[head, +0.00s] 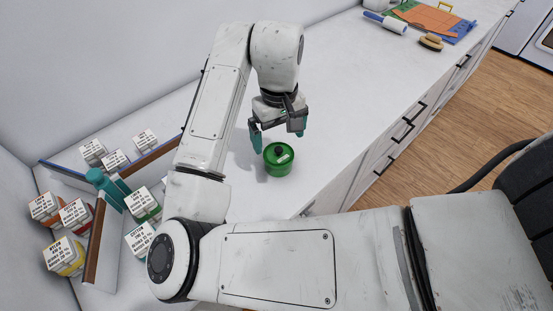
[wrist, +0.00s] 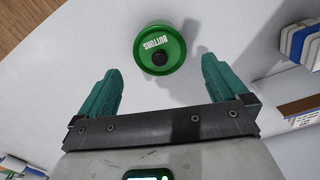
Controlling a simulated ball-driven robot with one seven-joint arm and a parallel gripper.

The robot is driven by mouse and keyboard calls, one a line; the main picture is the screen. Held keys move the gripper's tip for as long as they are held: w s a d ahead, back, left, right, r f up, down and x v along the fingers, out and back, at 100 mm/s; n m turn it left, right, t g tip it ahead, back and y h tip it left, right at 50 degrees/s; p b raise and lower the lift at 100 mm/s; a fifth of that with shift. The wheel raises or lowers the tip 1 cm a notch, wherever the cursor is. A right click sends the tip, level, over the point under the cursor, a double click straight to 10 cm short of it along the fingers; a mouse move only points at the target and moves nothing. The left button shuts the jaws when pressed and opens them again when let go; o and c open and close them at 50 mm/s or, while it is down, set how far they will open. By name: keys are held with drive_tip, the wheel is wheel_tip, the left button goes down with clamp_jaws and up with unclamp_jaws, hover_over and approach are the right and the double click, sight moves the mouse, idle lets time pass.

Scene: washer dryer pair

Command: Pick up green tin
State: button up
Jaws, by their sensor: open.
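The green tin (head: 279,160) stands upright on the white countertop, near its front edge. It is round, with a dark knob on its lid. In the wrist view the tin (wrist: 160,49) shows a white label reading "BUTTONS" and lies just beyond and between the fingertips. My gripper (head: 280,142) is open, with teal fingers pointing down above the tin. In the wrist view the fingers (wrist: 158,78) are spread wide apart with nothing between them. I cannot tell the exact height of the fingertips above the tin.
Several labelled small boxes (head: 75,213) and brown-edged dividers (head: 95,240) stand at the left. A teal object (head: 104,188) is among them. A lint roller (head: 385,22), a brush (head: 431,42) and colored boards (head: 430,18) lie at the far right. The countertop (head: 345,90) between is clear.

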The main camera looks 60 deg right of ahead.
sight(278, 148)
drive_tip(key=shift+f+p, duration=0.5)
drive_tip(key=shift+f, duration=3.15)
drive_tip(key=c, duration=0.9)
